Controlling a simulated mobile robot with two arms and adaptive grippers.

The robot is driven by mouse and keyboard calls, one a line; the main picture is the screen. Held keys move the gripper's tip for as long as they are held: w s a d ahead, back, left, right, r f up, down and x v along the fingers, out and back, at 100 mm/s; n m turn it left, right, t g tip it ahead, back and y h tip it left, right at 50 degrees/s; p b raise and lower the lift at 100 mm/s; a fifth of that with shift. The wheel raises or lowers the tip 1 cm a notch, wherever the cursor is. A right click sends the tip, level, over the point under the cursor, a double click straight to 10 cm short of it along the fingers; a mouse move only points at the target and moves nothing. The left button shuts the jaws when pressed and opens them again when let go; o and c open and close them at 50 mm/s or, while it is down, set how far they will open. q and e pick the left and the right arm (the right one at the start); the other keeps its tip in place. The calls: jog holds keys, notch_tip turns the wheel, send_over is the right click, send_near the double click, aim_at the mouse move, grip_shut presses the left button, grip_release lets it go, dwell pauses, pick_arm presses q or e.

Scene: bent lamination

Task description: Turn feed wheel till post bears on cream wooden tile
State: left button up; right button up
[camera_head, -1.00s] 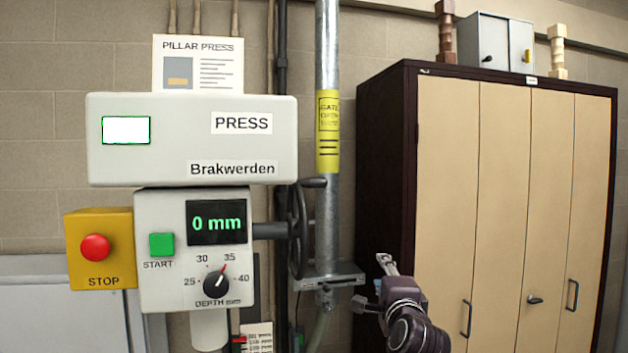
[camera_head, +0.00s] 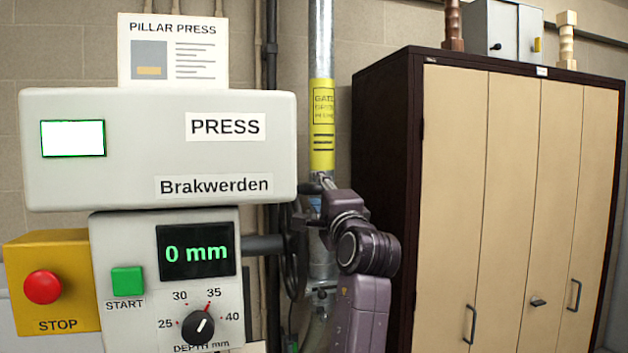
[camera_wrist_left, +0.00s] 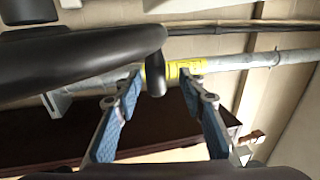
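The dark feed wheel (camera_head: 291,262) shows edge-on at the right side of the press head, partly hidden by my arm. In the left wrist view its thick black rim (camera_wrist_left: 80,62) crosses from the left, and a black handle peg (camera_wrist_left: 157,78) stands between my fingertips. My left gripper (camera_head: 323,184) is at the upper part of the wheel. In the left wrist view its blue-padded fingers (camera_wrist_left: 162,88) are open on either side of the peg, with gaps visible. The post and the cream wooden tile are not in view.
The depth knob (camera_head: 198,326) points near 35. A green START button (camera_head: 127,281) and a red STOP button (camera_head: 43,287) are at the left. A grey pipe with a yellow label (camera_head: 322,125) stands behind my gripper. A tall cabinet (camera_head: 520,200) fills the right.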

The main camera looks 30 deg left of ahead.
aim_at(315, 192)
pick_arm(q)
jog(key=x, duration=0.3)
jog(key=shift+f+p, duration=0.3)
jog(key=shift+p, duration=0.05)
jog(key=shift+w+a, duration=0.1)
jog(key=shift+a, duration=0.05)
jog(key=c, duration=0.9)
grip_shut()
pick_arm(e)
jog(key=shift+w+a+r, duration=0.5)
jog(key=shift+a+r, duration=0.1)
jog(key=shift+r, duration=0.1)
